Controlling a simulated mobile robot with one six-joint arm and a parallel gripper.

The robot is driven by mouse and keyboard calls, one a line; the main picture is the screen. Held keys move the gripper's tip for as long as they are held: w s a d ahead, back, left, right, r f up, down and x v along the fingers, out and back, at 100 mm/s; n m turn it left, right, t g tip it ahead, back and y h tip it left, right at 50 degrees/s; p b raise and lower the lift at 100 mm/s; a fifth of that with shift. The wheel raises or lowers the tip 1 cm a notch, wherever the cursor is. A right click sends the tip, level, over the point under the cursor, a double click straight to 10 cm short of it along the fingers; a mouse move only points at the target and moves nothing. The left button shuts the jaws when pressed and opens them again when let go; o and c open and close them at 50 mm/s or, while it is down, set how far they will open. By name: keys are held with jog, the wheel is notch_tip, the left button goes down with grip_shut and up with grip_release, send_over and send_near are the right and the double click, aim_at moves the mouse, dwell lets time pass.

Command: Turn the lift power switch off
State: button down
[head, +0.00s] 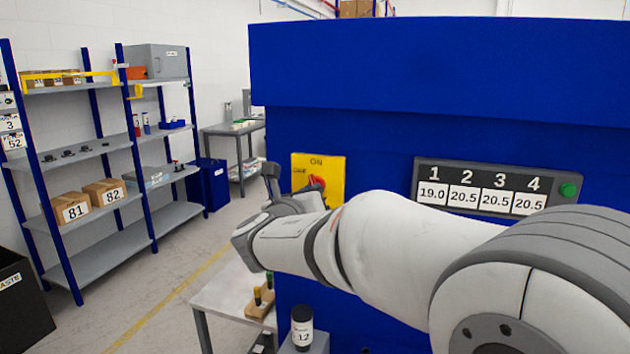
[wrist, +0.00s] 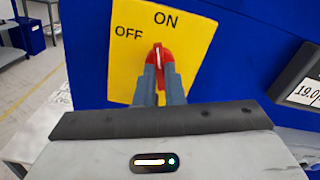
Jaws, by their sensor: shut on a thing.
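The lift power switch is a red rotary knob (wrist: 158,58) on a yellow plate (wrist: 188,50) marked ON at the top and OFF at the upper left. The plate is fixed to the blue machine and also shows in the head view (head: 333,166). In the wrist view the knob's white mark points up, toward ON. My gripper (wrist: 160,75) is shut on the knob, a finger at each side of its lower part. In the head view the knob (head: 316,182) is partly hidden by my gripper.
A display panel (head: 490,189) with numbers and a green button sits on the blue machine (head: 440,60), right of the plate. A small table (head: 225,292) with bottles is below my arm. Blue-framed shelves (head: 100,150) stand at the left. The floor between is clear.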

jog(key=shift+n+p, duration=1.1)
jog(key=shift+p, duration=0.05)
jog(key=shift+r+n+p, duration=0.1)
jog(key=shift+n+p, duration=1.7)
jog(key=shift+p, duration=0.55)
jog(key=shift+n, duration=1.2)
jog(key=shift+n, duration=0.4)
jog(key=n, duration=0.5)
jog(key=c, duration=0.8)
grip_release()
jog(key=shift+o, duration=0.2)
jog(key=shift+s, duration=0.1)
